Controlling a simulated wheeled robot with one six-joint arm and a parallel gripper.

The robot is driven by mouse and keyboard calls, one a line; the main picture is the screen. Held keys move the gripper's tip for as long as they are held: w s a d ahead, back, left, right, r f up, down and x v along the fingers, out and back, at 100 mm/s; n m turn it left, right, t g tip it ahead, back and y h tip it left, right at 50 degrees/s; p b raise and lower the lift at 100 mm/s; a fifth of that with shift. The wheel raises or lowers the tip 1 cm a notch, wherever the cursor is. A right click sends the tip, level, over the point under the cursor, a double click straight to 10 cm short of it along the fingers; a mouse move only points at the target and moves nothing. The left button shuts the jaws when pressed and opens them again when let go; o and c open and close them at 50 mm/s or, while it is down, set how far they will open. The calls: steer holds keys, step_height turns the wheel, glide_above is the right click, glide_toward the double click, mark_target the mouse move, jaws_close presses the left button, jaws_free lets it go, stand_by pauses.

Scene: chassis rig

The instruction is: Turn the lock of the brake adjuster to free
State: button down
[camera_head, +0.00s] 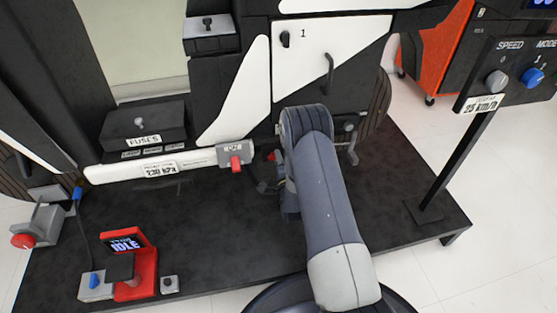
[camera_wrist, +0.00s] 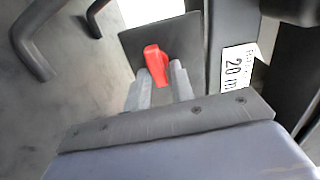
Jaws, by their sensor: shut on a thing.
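In the wrist view, a red lever (camera_wrist: 155,62) stands on a dark square plate (camera_wrist: 188,38); I take it for the lock of the brake adjuster. My gripper (camera_wrist: 161,74) has its two grey fingers shut on the lever, one on each side. The lever is tilted slightly in the picture. A white label (camera_wrist: 236,66) reading "20 m", with the rest cut off or unclear, is to the right of the plate. In the head view my own arm hides the gripper and most of the adjuster. No readable lock marking shows.
In the head view, a grey box with a red switch (camera_head: 235,163) is left of my arm. A red stand with an "IDLE" display (camera_head: 140,262) is at the lower left. A post with a speed panel (camera_head: 480,102) stands right. Dark handles (camera_wrist: 35,52) show in the wrist view.

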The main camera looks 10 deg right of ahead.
steer(key=shift+f+m, duration=0.15)
steer(key=shift+m, duration=0.25)
steer(key=shift+s, duration=0.1)
steer(key=c, duration=1.4)
jaws_free()
steer(key=shift+c, duration=0.2)
steer(key=s+p, duration=0.3)
steer(key=s, duration=0.7)
steer(key=shift+s, duration=0.4)
steer(key=shift+w, duration=0.1)
steer(key=w+b, duration=0.3)
steer(key=w, duration=0.7)
steer(key=shift+w, duration=0.4)
